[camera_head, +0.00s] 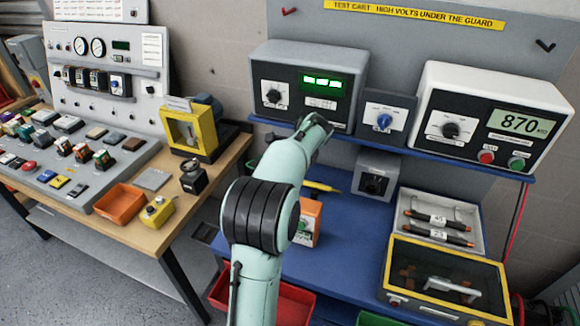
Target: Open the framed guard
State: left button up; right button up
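The framed guard (480,272) is a yellow-edged frame with a clear pane on a box at the lower right of the blue bench. It looks closed, lying flat over the box. A pale handle-like part and brownish parts show through or on the pane; I cannot tell which. One arm of mine, seemingly the left, rises from the bottom centre. Its gripper (318,124) is in front of the grey meter box, well up and left of the guard. The wrist hides most of the fingers, so their opening does not show. My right gripper is not in view.
An open grey tray (409,199) with two dark probes lies just behind the guard. A white meter (478,79) reading 870 stands on the blue shelf (400,147) above. An orange box (308,222) is beside my arm.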

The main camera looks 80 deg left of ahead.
aim_at(475, 294)
jog(key=k, duration=2)
